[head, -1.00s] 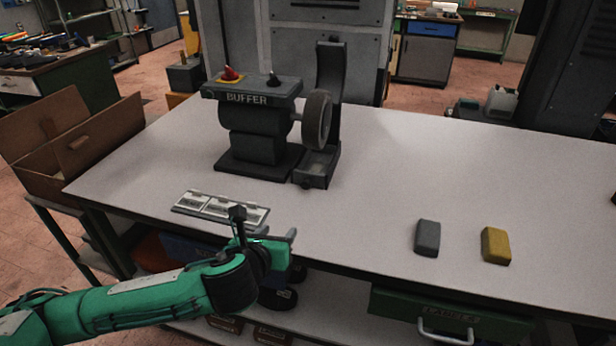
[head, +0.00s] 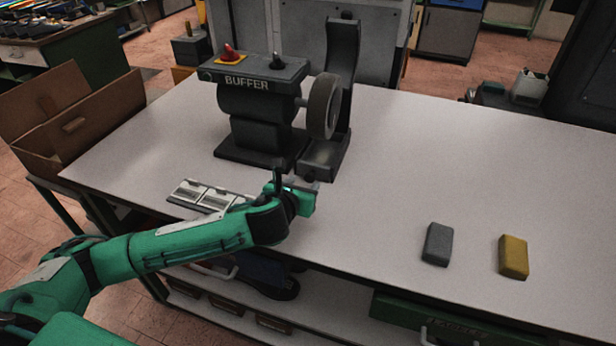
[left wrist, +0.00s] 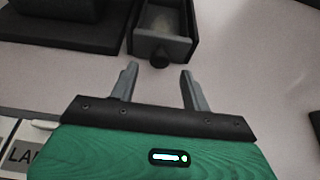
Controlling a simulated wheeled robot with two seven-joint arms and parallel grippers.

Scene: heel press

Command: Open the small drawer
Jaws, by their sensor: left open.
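The small drawer (head: 324,154) is a dark, open-topped box at the foot of the buffer (head: 258,105), below its wheel. In the left wrist view the drawer (left wrist: 163,20) shows a pale inner floor and a round dark knob (left wrist: 160,57) on its front. My left gripper (head: 298,180) is above the table just in front of the drawer. In the left wrist view its two grey fingers (left wrist: 158,72) are apart, with the knob just beyond and between their tips; nothing is gripped. In the head view the gripper partly hides the drawer's front. My right gripper is not in view.
A plate with white labels (head: 204,194) lies left of my gripper. A grey block (head: 437,244) and a yellow block (head: 513,257) lie at the right. A green drawer (head: 440,318) hangs under the table's front edge. The table's middle is clear.

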